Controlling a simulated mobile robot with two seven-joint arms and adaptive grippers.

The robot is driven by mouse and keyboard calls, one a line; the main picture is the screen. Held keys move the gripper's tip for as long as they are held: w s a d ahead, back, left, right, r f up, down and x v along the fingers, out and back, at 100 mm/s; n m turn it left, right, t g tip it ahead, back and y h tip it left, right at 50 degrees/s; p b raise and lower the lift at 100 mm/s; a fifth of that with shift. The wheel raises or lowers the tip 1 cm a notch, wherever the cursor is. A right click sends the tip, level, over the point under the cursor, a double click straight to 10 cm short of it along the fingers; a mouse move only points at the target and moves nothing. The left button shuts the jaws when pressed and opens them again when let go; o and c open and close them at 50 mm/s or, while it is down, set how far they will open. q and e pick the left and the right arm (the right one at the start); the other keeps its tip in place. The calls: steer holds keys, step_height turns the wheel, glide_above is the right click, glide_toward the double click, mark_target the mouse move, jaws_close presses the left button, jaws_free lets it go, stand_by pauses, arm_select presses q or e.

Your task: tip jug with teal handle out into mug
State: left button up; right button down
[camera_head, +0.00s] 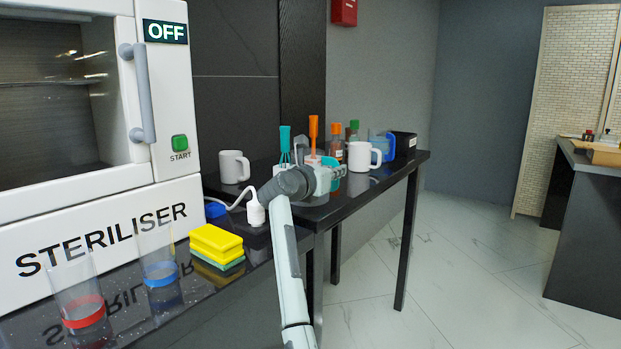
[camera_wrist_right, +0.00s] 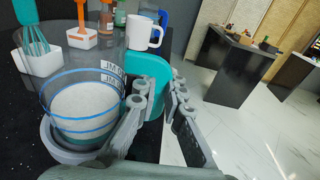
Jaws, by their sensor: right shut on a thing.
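My right gripper (camera_head: 332,176) is shut on the teal handle (camera_wrist_right: 148,78) of a clear jug (camera_wrist_right: 85,95). In the right wrist view the jug is upright, has blue lines and dark lettering, and holds something whitish. In the head view my gripper and wrist hide most of the jug; I cannot tell whether it touches the table. A white mug (camera_head: 360,157) stands upright behind and right of the gripper; it also shows in the right wrist view (camera_wrist_right: 143,32). A second white mug (camera_head: 234,167) stands further left, near the steriliser. My left gripper is out of view.
A whisk with a teal handle (camera_head: 285,140) and an orange-handled utensil (camera_head: 313,130) stand in white holders. Bottles (camera_head: 336,143), a blue container (camera_head: 381,147) and a black box (camera_head: 404,142) are near the mug.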

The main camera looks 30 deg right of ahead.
steer(key=shift+r+p, duration=0.6)
steer(key=shift+r, duration=0.2)
steer(key=shift+r+p, duration=0.95)
steer(key=shift+r, duration=0.75)
